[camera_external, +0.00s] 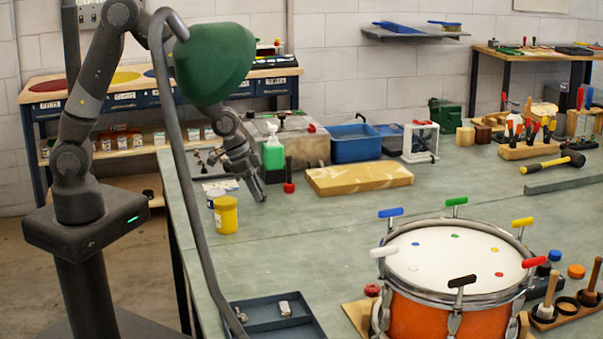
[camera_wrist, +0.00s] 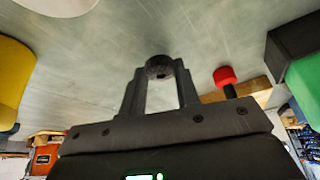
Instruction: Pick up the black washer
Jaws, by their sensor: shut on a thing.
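The black washer (camera_wrist: 159,67) is a small dark round piece between my fingertips in the wrist view. My gripper (camera_wrist: 158,76) is shut on it, with bare bench surface showing beyond. In the external view my gripper (camera_external: 260,195) points down at the back left of the bench, close to the surface, between a yellow jar and a red-and-black stamp-like piece. The washer is too small to make out there, and I cannot tell whether it still touches the bench.
The yellow jar (camera_external: 226,215) stands left of my gripper. A wooden board (camera_external: 358,179) lies further right. An orange drum (camera_external: 440,312) and blue tray (camera_external: 262,326) are in front.

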